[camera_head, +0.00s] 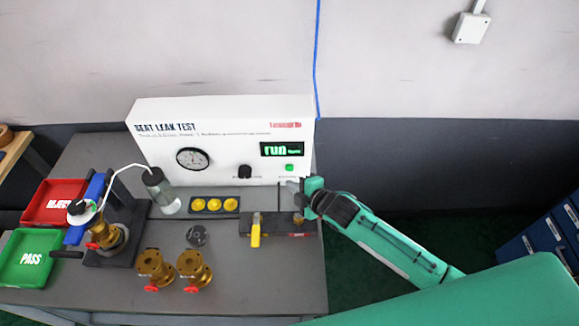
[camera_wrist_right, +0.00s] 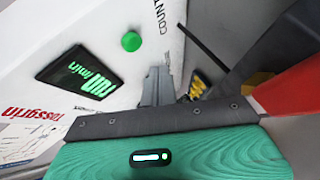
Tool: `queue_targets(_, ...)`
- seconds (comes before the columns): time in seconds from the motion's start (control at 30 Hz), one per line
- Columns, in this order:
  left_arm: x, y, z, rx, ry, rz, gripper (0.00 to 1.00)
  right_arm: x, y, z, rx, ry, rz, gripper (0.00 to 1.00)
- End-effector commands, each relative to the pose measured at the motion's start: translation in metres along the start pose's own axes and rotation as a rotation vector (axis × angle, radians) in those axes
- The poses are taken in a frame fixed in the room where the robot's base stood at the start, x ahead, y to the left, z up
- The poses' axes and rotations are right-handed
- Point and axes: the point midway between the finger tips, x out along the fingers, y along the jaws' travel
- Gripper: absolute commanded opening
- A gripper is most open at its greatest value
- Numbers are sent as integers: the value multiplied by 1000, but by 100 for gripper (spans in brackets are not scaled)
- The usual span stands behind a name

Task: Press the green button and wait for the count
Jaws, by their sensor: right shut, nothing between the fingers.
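The white seat leak test box (camera_head: 222,152) stands at the back of the bench. Its green button (camera_head: 289,167) is on the right of the front face, below a display (camera_head: 282,149) that reads "run" in green. In the right wrist view the green button (camera_wrist_right: 131,41) is in plain sight, with the display (camera_wrist_right: 80,75) to its left. My right gripper (camera_head: 292,186) is just below the button in the head view. Its fingers (camera_wrist_right: 158,85) are shut with nothing between them and appear apart from the button. My left gripper is not in view.
A dark block with a yellow handle (camera_head: 255,231) lies below the gripper. Brass valves (camera_head: 194,270), a yellow-capped strip (camera_head: 213,206) and a clamp stand with a valve (camera_head: 104,236) are further left. Red (camera_head: 40,214) and green (camera_head: 22,270) trays sit at the left edge.

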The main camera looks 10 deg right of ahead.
Motion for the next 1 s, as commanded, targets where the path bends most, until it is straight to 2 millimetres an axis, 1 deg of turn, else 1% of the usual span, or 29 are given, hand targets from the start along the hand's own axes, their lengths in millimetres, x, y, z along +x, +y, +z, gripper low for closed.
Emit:
queue_targets(0.03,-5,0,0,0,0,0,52,-5,-1,-4,2,1,-2,0)
queue_targets(0.1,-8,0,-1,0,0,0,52,-9,-5,-7,2,0,-2,0)
queue_targets(0.27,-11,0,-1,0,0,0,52,-16,-11,-11,2,-1,-1,0)
queue_targets(1.0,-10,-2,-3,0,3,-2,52,-16,-12,-12,1,-1,-1,0)
